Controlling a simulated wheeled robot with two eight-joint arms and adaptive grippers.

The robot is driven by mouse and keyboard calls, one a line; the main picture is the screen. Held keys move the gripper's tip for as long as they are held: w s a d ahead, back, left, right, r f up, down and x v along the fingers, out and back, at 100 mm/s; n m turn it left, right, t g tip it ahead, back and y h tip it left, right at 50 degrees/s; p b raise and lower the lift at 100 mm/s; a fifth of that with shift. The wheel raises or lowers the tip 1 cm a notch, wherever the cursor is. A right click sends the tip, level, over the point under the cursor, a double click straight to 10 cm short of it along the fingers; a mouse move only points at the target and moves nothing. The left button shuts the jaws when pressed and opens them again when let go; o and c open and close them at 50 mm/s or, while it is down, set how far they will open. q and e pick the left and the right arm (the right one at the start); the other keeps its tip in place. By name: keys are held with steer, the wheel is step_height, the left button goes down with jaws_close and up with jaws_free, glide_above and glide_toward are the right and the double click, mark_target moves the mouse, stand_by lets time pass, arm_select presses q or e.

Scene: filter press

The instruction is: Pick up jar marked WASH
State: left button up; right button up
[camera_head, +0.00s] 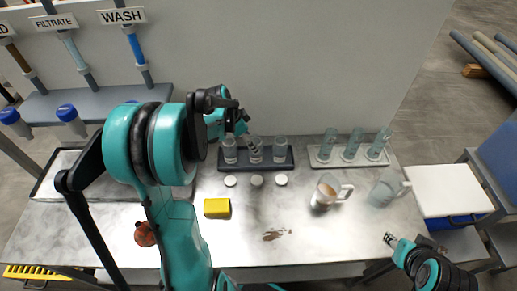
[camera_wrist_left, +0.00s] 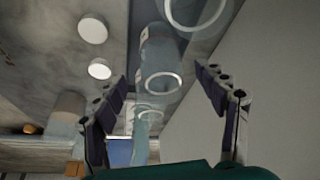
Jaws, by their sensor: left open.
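Three clear glass jars, left (camera_head: 229,150), middle (camera_head: 255,150) and right (camera_head: 280,149), stand in a dark tray (camera_head: 288,166) at the back of the table. I cannot read any marking on them, so I cannot tell which is marked WASH. My left gripper (camera_head: 243,132) is above the tray near the left and middle jars. In the left wrist view, my left gripper (camera_wrist_left: 160,77) has its fingers spread, and a clear jar (camera_wrist_left: 158,52) shows between and beyond them. No jar is held. My right gripper (camera_head: 390,240) is at the lower right, away from the jars.
A WASH sign (camera_head: 122,15) is above a blue tube on the back panel. Three white lids (camera_head: 256,180) lie before the tray. A yellow sponge (camera_head: 217,208), a mug (camera_head: 325,195), a glass jug (camera_head: 385,190) and a pale rack (camera_head: 325,163) of glassware are nearby.

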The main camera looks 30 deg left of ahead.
arm_select(q)
steer(key=b+x, duration=0.2)
steer(key=x, duration=0.4)
steer(key=shift+w+r, duration=0.1)
steer(key=shift+w, duration=0.05)
steer(key=shift+r, duration=0.1)
steer(key=shift+c, duration=0.4)
steer(key=c, duration=1.2)
